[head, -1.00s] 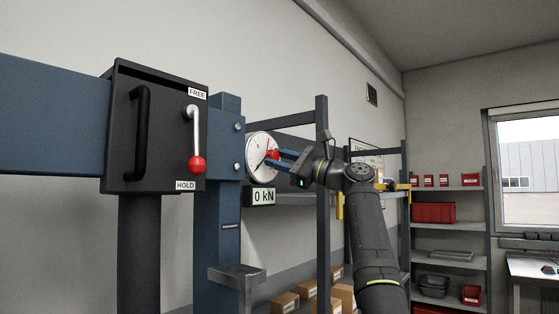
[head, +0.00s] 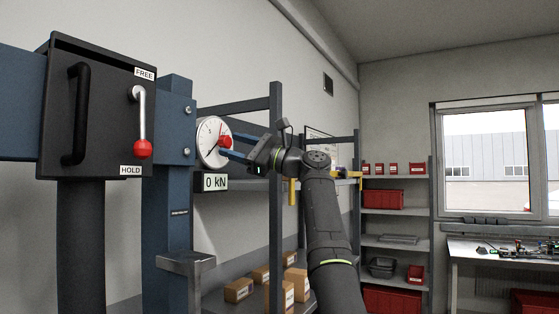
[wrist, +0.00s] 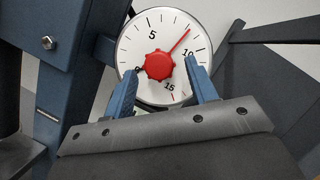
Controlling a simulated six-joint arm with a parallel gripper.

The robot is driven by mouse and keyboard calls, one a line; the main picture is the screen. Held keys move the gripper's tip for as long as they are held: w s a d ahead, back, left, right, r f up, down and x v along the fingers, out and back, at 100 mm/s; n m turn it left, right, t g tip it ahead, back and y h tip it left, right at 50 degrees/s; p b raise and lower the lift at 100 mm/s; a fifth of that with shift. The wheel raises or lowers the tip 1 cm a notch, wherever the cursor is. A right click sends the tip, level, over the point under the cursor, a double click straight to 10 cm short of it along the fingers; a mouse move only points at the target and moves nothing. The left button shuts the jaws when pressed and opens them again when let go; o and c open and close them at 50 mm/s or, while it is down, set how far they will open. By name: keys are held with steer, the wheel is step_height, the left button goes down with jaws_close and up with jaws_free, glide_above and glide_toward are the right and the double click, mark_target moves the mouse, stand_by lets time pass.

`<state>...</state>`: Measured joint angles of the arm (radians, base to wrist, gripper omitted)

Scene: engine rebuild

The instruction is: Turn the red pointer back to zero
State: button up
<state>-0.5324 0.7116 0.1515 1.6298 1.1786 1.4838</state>
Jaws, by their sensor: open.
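The round white dial (head: 209,151) hangs on the blue post and also shows in the wrist view (wrist: 131,41). A red lobed knob (wrist: 159,66) sits at its centre; in the head view the knob (head: 225,141) is beside my fingertips. The thin red pointer (wrist: 182,37) reaches from the knob to the upper right, between the 5 and the 10. My gripper (wrist: 162,71) is open, with one blue finger at the lower left of the knob and one at its right. Contact cannot be told. The left finger partly covers the zero area. In the head view my gripper (head: 233,148) faces the dial.
A display (head: 215,182) below the dial reads 0 kN. Left of it, a black box (head: 105,110) carries a red-knobbed lever (head: 142,125) pointing down towards HOLD. A dark rack upright (head: 276,190) stands close to my arm. Boxes (head: 238,290) lie on the low shelf.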

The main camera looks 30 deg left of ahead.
steer(key=v, duration=1.6)
steer(key=m+t+y, duration=0.5)
steer(key=m+t, duration=0.7)
steer(key=m, duration=0.6)
glide_toward(228, 144)
steer(key=x, duration=1.1)
steer(key=c, duration=1)
